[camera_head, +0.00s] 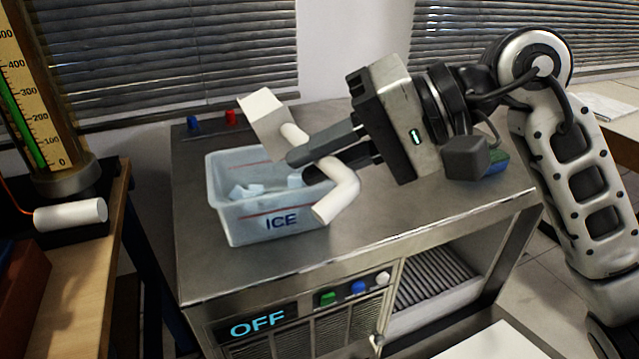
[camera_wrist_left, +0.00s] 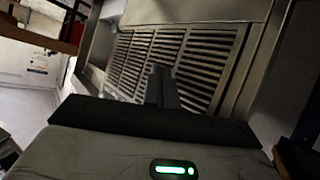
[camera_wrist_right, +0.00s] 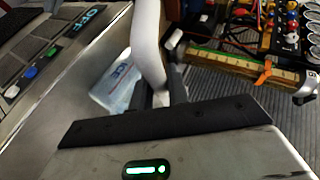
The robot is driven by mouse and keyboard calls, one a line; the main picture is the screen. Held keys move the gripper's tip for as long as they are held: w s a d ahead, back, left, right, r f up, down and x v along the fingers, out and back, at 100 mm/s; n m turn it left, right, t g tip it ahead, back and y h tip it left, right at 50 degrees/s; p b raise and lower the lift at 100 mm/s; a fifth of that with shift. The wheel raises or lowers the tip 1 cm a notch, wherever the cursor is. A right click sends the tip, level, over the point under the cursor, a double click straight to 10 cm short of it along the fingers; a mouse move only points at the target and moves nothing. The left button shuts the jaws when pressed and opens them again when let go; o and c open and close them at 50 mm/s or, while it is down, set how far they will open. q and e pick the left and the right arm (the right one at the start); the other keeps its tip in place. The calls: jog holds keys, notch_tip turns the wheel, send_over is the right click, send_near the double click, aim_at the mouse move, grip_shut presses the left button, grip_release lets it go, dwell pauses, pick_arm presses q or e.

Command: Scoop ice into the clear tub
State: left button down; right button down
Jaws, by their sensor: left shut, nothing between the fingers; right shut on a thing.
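The clear tub (camera_head: 232,219), marked ICE, stands on the steel machine top with several ice cubes (camera_head: 247,191) in it. My right gripper (camera_head: 297,160) is shut on the white scoop (camera_head: 342,192) above the tub's right part. The scoop's square head (camera_head: 264,113) is raised beyond the tub's back rim, and its bent handle comes down at the front right. In the right wrist view the white handle (camera_wrist_right: 147,50) rises from between the fingers, with the tub (camera_wrist_right: 118,84) behind it. My left gripper (camera_wrist_left: 162,86) is shut and empty before a slatted grille.
The steel machine (camera_head: 420,222) has an OFF display (camera_head: 257,324), green, blue and white buttons, and an open slatted bay (camera_head: 435,275) below. Blue and red knobs (camera_head: 230,117) stand at its back edge. A gauge column (camera_head: 40,110) and a white cylinder (camera_head: 72,214) are at left.

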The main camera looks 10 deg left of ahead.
jog(key=f+g+y+b, duration=0.1)
jog(key=b, duration=0.3)
jog(key=shift+w+d+m+y, duration=0.1)
jog(key=shift+m+y, duration=0.3)
pick_arm(q)
notch_tip(320, 180, down, 9)
jog(key=d+g, duration=0.2)
jog(key=shift+w+f+h+b, duration=0.15)
jog(key=shift+w+h+b, duration=0.15)
jog(key=shift+w, duration=0.05)
jog(key=shift+d, duration=0.1)
